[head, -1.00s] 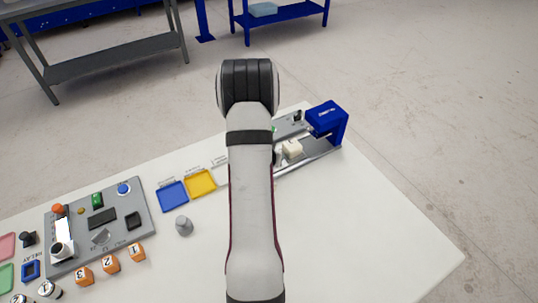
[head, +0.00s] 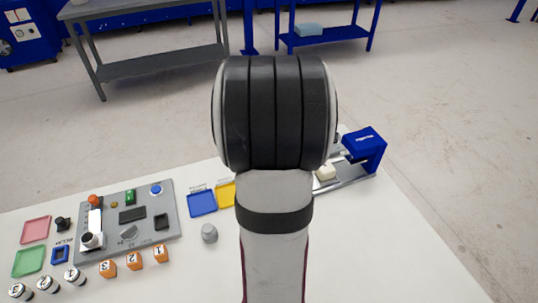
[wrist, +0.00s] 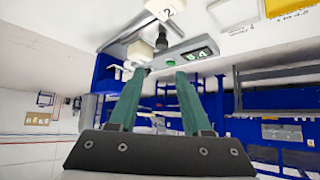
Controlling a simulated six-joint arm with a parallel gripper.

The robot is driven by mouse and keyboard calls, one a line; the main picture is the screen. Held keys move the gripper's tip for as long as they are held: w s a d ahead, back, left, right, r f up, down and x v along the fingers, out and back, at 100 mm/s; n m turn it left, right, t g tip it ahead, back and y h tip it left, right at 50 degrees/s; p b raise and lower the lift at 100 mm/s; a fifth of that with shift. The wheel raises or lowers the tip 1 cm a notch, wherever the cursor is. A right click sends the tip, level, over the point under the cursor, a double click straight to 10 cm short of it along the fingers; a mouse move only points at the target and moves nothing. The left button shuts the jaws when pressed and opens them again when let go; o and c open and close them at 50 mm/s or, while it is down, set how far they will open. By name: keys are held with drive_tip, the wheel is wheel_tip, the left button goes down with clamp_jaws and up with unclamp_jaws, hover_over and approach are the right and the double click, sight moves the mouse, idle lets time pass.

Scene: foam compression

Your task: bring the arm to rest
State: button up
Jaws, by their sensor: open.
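My arm rises through the middle of the head view, and its large dark-banded joint is close to the camera. My gripper is hidden there behind the arm. In the wrist view my gripper (wrist: 157,73) shows two green fingers spread apart, with nothing between them. Beyond the fingertips is a grey device with a lit display (wrist: 196,56) and a green button (wrist: 171,63). A pale block marked 2 (wrist: 165,8) shows at the top edge. In the head view the blue-topped press (head: 364,143) stands right of my arm, with a cream block (head: 325,173) on its base.
The white table (head: 400,240) holds a grey control panel (head: 165,232), a blue tray (head: 202,203), a partly hidden yellow tray (head: 226,194), a grey knobbed piece (head: 209,233), and several numbered orange cubes (head: 132,260). The table's right front is clear. A grey workbench (head: 150,55) stands behind.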

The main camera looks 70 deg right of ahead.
drive_tip(key=w+a+r+n+t+y, duration=0.2)
drive_tip(key=w+a+n+t+y, duration=0.1)
drive_tip(key=w+a, duration=0.55)
drive_tip(key=w+a+r+n+t+y, duration=0.2)
drive_tip(key=w+a+n+y, duration=0.1)
drive_tip(key=w+a, duration=0.6)
drive_tip(key=s+a+r+n+y, duration=0.1)
drive_tip(key=a+n+y, duration=0.15)
drive_tip(key=a, duration=0.75)
drive_tip(key=s+a+r+n+g+y, duration=0.2)
drive_tip(key=s+a+r+n+g, duration=0.1)
drive_tip(key=s+a, duration=1)
drive_tip(key=shift+s+a+r+n+g, duration=0.15)
drive_tip(key=shift+s+a+n+g, duration=0.3)
drive_tip(key=shift+g, duration=0.65)
